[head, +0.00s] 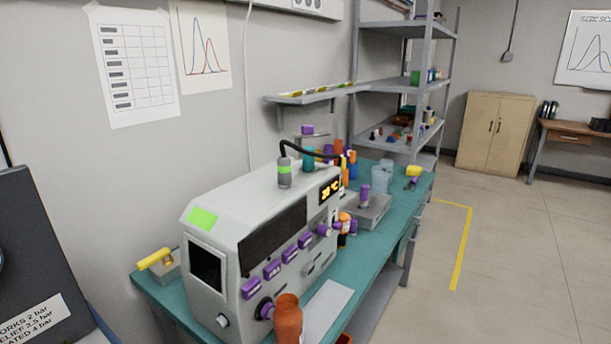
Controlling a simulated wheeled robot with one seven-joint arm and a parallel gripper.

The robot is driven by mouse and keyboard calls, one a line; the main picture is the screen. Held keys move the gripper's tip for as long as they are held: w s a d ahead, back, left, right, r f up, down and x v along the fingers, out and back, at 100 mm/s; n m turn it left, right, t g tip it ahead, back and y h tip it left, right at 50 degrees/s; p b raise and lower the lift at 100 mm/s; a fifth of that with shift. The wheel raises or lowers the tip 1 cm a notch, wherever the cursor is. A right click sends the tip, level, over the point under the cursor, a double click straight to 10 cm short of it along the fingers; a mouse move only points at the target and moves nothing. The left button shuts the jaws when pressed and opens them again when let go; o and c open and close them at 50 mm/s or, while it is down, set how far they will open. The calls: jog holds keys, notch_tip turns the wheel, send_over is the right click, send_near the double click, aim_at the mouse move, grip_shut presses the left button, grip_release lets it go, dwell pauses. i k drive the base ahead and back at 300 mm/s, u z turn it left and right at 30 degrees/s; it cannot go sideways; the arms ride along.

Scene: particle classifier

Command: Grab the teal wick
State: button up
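A small teal cylinder (308,158) stands behind the right end of the grey-white machine, by a black hose. It may be the teal wick, but it is too small to be sure, and its lower part is hidden by the machine. The machine (225,217) sits on a teal bench top (413,187) and has a lit display, a dark window and several purple knobs. My gripper is not in view.
Purple and orange pieces (341,150) crowd the bench behind the machine. A grey block (371,212) with a purple-topped piece, a pale blue container (380,180) and a yellow-headed tool (413,171) stand farther along. A brown-orange jar (288,318) is in front. Open floor (520,270) lies to the right.

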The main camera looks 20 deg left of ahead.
aim_at(308, 162)
jog(key=u, duration=0.05)
jog(key=i, duration=1)
jog(key=z, duration=0.05)
